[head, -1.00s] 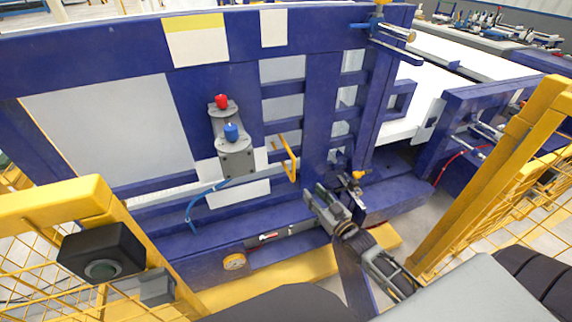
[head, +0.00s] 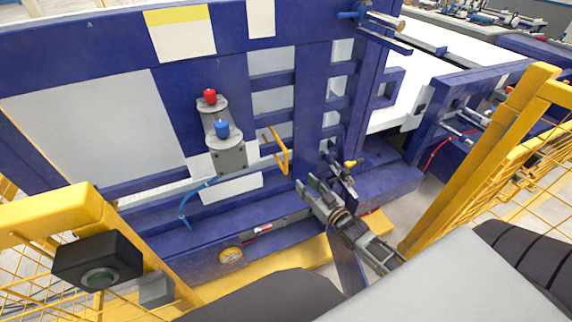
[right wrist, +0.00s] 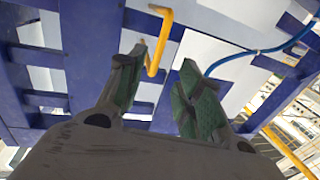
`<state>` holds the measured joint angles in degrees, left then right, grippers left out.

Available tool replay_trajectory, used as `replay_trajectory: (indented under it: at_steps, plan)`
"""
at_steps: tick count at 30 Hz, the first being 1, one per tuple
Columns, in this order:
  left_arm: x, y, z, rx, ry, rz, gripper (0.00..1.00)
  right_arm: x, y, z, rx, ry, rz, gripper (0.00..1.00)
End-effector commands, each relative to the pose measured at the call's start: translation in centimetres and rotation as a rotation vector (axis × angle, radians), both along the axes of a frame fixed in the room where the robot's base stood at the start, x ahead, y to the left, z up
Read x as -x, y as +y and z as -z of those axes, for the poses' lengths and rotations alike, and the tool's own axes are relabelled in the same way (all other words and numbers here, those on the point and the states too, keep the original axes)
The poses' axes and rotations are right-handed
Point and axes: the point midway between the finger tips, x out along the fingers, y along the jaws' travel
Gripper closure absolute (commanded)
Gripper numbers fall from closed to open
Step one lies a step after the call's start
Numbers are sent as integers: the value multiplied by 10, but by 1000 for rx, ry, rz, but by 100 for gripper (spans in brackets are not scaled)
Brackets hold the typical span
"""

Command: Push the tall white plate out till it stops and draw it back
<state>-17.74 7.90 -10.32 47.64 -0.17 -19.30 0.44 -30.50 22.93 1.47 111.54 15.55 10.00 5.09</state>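Pale white panels show in the blue frame: a tall one behind the slats (head: 272,102) and a broad one at left (head: 90,130). I cannot tell for certain which is the tall white plate. A bent yellow handle (head: 277,150) stands out from the frame beside the slatted opening. My right gripper (head: 308,184) is below and right of this handle, apart from it. In the right wrist view my right gripper (right wrist: 162,66) is open and empty, with the yellow handle (right wrist: 160,40) showing between and beyond its fingertips. My left gripper is out of view.
A grey bracket (head: 228,150) with a red knob (head: 210,96) and a blue knob (head: 222,128) is left of the handle. A blue hose (head: 184,205) hangs below it. Yellow guard posts (head: 480,160) stand at right, and a yellow rail (head: 60,212) at left.

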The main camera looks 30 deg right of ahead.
Motion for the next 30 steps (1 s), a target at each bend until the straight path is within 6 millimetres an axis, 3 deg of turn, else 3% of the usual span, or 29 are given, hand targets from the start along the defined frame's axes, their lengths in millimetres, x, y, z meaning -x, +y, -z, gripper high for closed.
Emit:
replay_trajectory:
  at_steps: [30]
  plan:
    - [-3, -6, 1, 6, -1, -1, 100, -75, 11, -1, 0, -1, -1, 65]
